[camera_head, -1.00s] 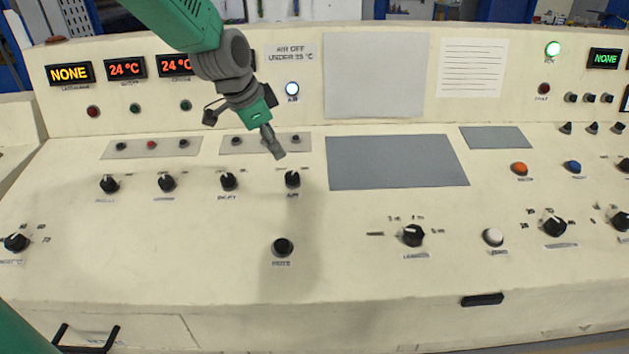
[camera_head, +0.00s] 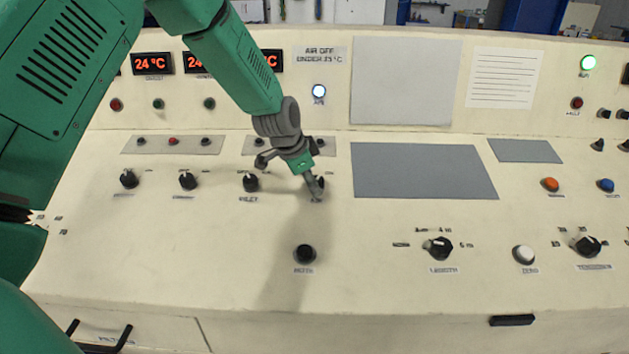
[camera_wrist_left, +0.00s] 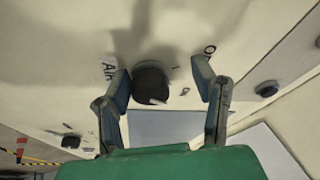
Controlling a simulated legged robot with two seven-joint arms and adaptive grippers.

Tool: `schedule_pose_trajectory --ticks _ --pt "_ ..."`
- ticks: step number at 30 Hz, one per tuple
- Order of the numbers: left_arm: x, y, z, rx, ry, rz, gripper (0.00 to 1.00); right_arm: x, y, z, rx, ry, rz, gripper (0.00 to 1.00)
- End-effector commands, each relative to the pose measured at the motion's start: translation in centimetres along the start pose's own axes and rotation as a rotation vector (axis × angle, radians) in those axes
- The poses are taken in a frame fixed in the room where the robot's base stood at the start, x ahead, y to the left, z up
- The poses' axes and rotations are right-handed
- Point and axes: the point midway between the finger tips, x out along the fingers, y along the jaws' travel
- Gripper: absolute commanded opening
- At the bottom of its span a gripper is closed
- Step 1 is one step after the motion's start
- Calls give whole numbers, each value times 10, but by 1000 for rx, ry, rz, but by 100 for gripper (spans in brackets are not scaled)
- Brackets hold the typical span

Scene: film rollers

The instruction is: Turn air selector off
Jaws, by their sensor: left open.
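The air selector is a small black rotary knob (camera_wrist_left: 150,84) with a white pointer mark. In the left wrist view it stands between the two fingers of my left gripper (camera_wrist_left: 163,80), with the label "Air" on its left and marks "I" and "O" to its right. The pointer is near the "I" side. The left finger is close to the knob; a wider gap shows on the right, and contact cannot be told. In the head view my left gripper (camera_head: 315,186) is at the selector and mostly hides it. My right gripper is not in view.
Three similar knobs (camera_head: 251,183) stand in a row left of the selector. A black button (camera_head: 305,254) is below it, a grey flat panel (camera_head: 420,171) to its right. A lit air lamp (camera_head: 319,91) and an "AIR OFF" sign (camera_head: 320,55) are above.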

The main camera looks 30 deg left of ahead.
Motion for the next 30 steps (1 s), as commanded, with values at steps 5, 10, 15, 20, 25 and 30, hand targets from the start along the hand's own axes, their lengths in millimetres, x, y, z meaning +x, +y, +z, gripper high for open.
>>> schedule_pose_trajectory --ticks 5,10,15,20,25,30 --pt "-1 7 -8 8 -7 -8 53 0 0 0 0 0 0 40" --pt "-2 11 -12 12 -9 -11 35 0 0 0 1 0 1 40" --pt "-1 9 -8 9 -3 -1 4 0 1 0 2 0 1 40" --pt "0 9 -6 8 -3 4 4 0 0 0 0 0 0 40" --pt "1 8 -4 7 -9 2 4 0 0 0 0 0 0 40" --pt "1 8 -3 6 -12 1 4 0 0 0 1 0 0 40"
